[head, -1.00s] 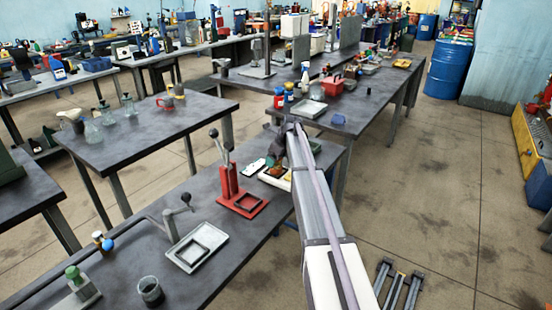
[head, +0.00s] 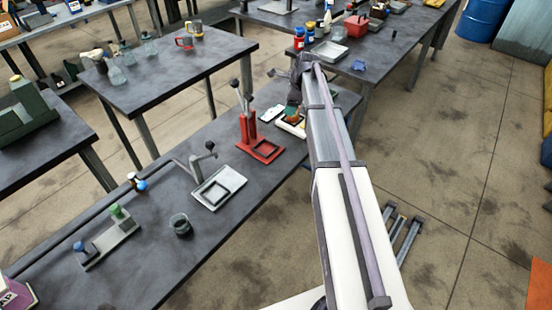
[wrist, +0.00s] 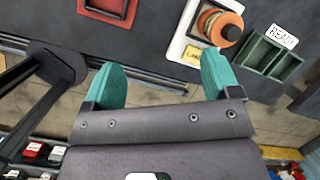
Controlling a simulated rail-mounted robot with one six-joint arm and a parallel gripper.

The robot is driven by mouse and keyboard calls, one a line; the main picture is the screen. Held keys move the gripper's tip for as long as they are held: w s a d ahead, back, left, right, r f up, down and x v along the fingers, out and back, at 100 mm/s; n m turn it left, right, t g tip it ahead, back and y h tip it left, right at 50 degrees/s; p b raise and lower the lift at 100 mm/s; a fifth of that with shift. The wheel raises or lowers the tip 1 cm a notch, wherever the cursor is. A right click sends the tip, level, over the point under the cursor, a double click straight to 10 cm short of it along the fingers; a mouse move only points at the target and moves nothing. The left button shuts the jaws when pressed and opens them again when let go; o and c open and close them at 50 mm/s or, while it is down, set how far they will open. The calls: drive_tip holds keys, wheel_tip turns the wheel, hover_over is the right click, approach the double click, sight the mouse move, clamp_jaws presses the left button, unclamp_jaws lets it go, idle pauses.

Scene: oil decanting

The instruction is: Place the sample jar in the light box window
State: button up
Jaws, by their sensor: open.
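A jar with a wide orange top and a dark knob (wrist: 226,29) stands on a white light box with a yellow label (wrist: 187,52). It appears to stand within the box's dark square window frame; its base is partly hidden. In the head view the orange top (head: 289,119) and the white box (head: 299,132) show beside my arm. My gripper (wrist: 161,60) has teal fingers spread apart with nothing between them. The jar lies beyond the right fingertip in the wrist view, apart from it.
A green divided tray (wrist: 268,58) with a READY card (wrist: 282,36) is right of the light box in the wrist view. The bench edge lies below my fingers.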

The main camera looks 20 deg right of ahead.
drive_tip(key=s+a+n+g, duration=0.1)
drive_tip(key=s+a+n, duration=0.5)
drive_tip(key=s+n, duration=0.2)
drive_tip(key=s+a+n+g+h, duration=0.1)
drive_tip(key=s+a+n, duration=0.5)
drive_tip(key=s, duration=0.6)
drive_tip(key=s+a+n+g+h, duration=0.1)
drive_tip(key=s+a+n, duration=0.6)
drive_tip(key=s+n, duration=0.2)
drive_tip(key=shift+s+f+n, duration=0.3)
drive_tip(key=shift+s+f, duration=0.05)
drive_tip(key=shift+s, duration=0.5)
drive_tip(key=shift+a, duration=0.1)
drive_tip(key=shift+c, duration=0.2)
